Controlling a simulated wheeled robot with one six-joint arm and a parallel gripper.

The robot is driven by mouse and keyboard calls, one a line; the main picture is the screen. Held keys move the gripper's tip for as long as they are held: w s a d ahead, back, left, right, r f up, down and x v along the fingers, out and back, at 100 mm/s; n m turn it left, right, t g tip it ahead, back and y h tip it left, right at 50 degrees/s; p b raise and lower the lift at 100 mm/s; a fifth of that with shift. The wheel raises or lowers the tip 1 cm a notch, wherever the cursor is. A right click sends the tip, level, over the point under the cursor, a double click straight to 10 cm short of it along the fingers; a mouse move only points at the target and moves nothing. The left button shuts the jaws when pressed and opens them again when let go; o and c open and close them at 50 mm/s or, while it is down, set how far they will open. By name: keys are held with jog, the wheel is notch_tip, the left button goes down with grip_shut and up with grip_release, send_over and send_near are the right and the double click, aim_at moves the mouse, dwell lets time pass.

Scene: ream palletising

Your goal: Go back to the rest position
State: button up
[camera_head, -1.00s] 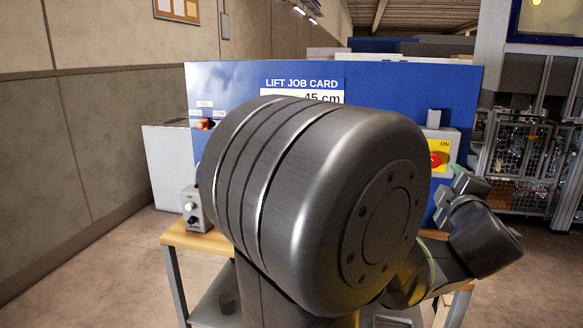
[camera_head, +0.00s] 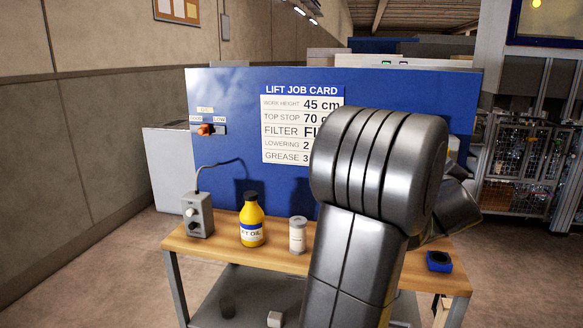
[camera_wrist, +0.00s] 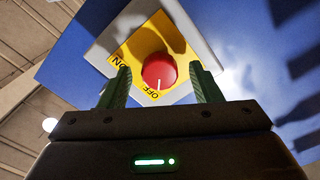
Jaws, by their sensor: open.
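My gripper (camera_wrist: 160,68) shows in the wrist view with its two green fingers open and apart. A red rotary knob (camera_wrist: 157,70) on a yellow plate (camera_wrist: 126,54) with ON and OFF lettering lies beyond and between the fingertips in that view. The knob's white mark points toward OFF. I see no finger clearly touching the knob, and the gap to it is hard to judge. In the head view my arm covers the right part of the blue panel (camera_head: 235,110), and the gripper and knob are hidden behind it.
A wooden bench (camera_head: 215,248) holds a grey control box (camera_head: 198,214), a yellow oil bottle (camera_head: 251,222), a pale can (camera_head: 298,235) and a small blue item (camera_head: 439,262). A job card (camera_head: 290,125) and an orange switch (camera_head: 205,129) are on the panel. Floor at left is clear.

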jog(key=m+p, duration=0.7)
jog(key=p, duration=0.3)
jog(key=m+p, duration=0.6)
jog(key=p, duration=0.4)
jog(key=shift+r+m, duration=0.2)
jog(key=shift+m, duration=0.2)
jog(key=shift+f+m+p, duration=0.15)
jog(key=shift+m+p, duration=0.15)
jog(key=shift+p, duration=0.1)
